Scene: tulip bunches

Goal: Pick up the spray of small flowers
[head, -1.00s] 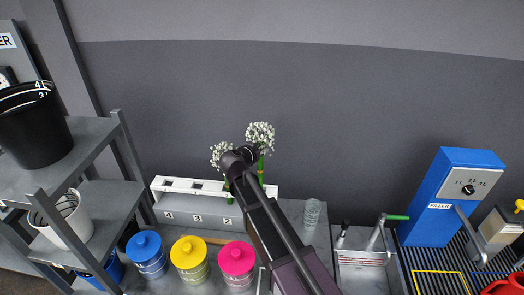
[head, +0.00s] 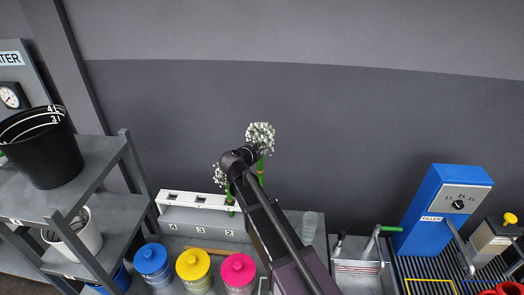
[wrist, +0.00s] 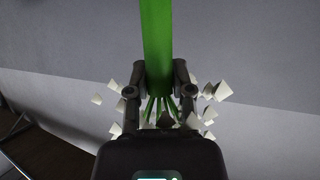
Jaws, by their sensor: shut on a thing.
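A spray of small white flowers (head: 260,136) on a green stem is held up at my gripper (head: 252,153) in the head view. In the wrist view, my gripper (wrist: 158,85) is shut on the thick green stem (wrist: 157,40), one finger on each side. Thin green stalks and white petals show around and below the fingers. A second white spray (head: 218,174) stands lower and to the left, its stem in the white numbered rack (head: 190,198). My arm hides the right end of the rack and the lower end of the held stem.
Blue (head: 151,260), yellow (head: 193,264) and pink (head: 238,269) lidded jars stand in front of the rack. A clear glass (head: 309,226) is right of my arm. A shelf with a black bucket (head: 40,150) is at the left. The wall behind is clear.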

